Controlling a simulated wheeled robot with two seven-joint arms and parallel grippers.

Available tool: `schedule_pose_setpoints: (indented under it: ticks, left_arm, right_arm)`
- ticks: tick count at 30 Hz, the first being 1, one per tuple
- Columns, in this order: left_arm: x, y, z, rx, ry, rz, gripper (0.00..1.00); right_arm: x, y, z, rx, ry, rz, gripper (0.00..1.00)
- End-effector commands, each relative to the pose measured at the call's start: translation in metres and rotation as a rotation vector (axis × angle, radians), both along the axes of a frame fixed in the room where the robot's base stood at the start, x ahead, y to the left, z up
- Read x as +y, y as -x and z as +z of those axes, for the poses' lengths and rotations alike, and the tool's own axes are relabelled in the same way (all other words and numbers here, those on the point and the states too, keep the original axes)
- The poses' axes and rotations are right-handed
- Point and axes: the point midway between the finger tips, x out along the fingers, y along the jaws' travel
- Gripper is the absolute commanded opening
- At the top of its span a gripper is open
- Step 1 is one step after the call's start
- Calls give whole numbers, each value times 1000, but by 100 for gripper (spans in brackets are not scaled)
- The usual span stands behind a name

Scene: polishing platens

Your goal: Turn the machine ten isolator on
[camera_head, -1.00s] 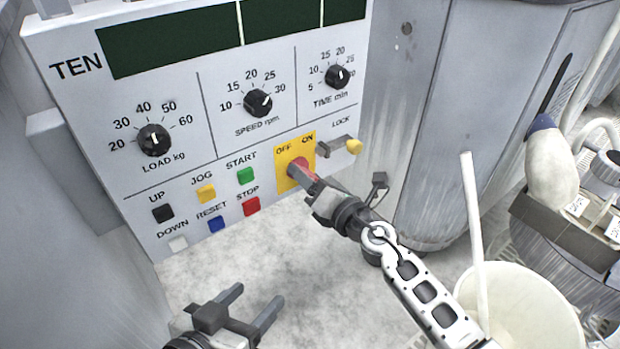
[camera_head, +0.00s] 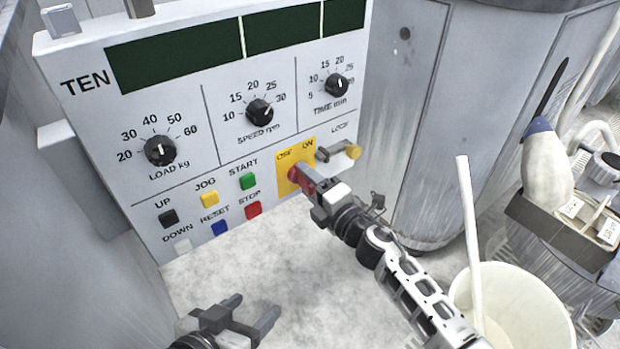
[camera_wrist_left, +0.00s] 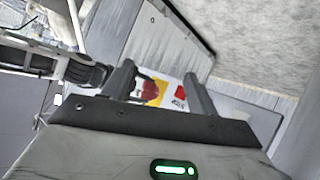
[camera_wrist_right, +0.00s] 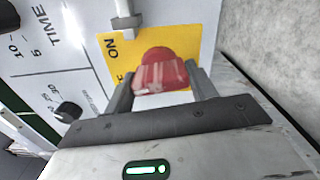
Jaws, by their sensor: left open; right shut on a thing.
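The panel marked TEN (camera_head: 240,150) fills the upper left of the head view. Its isolator is a red rotary knob (camera_head: 294,175) on a yellow plate (camera_head: 283,187) marked OFF and ON. My right gripper (camera_head: 303,178) is shut on the red knob, which largely hides it in the head view. In the right wrist view the red knob (camera_wrist_right: 162,72) sits between the fingers, on the yellow plate (camera_wrist_right: 122,45). The knob's exact angle is hard to tell. My left gripper (camera_head: 252,312) is open and empty, low in front of the panel; its fingers also show in the left wrist view (camera_wrist_left: 160,88).
A lock lever with a yellow end (camera_head: 352,151) is right of the yellow plate, close to my right gripper. Coloured buttons, such as red STOP (camera_head: 253,210), are to its left. A white bucket (camera_head: 530,305) with a pole stands at lower right.

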Motion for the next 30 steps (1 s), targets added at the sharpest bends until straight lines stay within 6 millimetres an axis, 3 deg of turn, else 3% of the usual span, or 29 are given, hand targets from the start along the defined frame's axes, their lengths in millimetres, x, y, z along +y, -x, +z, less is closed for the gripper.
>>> schedule_pose_setpoints:
  ticks: [16,30]
  left_arm:
    - [10,2,-11,119,-51,13,59]
    - [16,7,23,51,-44,45,59]
  right_arm:
    - [0,0,2,307,-420,-1,34]
    - [0,0,1,500,-687,0,34]
